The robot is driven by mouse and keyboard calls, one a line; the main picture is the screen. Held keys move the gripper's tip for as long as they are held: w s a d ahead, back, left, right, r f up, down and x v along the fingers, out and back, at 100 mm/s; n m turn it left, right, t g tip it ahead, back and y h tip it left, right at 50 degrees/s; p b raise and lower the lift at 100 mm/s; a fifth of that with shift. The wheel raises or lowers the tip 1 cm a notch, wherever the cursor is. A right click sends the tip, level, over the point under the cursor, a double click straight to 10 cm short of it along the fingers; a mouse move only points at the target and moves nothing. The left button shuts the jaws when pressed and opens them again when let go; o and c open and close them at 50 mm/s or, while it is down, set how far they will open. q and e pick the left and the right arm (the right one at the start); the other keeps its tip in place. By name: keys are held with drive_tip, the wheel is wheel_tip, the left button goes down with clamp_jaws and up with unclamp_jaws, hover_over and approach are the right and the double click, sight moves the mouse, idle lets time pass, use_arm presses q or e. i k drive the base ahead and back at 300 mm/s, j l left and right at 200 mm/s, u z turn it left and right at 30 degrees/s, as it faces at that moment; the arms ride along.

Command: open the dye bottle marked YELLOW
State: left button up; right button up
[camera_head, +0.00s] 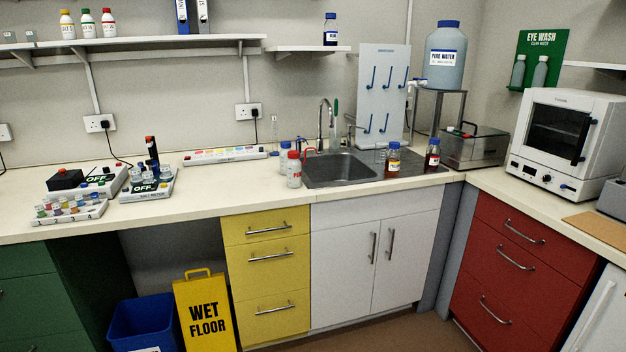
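I cannot read the word YELLOW on any bottle here. A white bottle with a yellow cap (67,27) stands upright on the left wall shelf, beside a green-capped bottle (88,26) and a red-capped bottle (108,25). All three caps are on; their labels are too small to read. A white rack (98,214) of small coloured pots stands at the left front of the counter; its labels are also unreadable. Neither of my grippers is in view.
Two devices marked OFF (146,187) stand behind the rack. A yellow wet-floor sign (207,315) stands below.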

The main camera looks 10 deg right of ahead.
sight(393, 156)
drive_tip(key=l, duration=0.65)
drive_tip(key=i+l+z, duration=0.1)
drive_tip(key=l, duration=0.5)
drive_tip(key=i+l, duration=0.1)
drive_tip(key=l, duration=0.55)
drive_tip(key=i+l, duration=0.1)
drive_tip(key=l, duration=0.55)
drive_tip(key=k+z, duration=0.05)
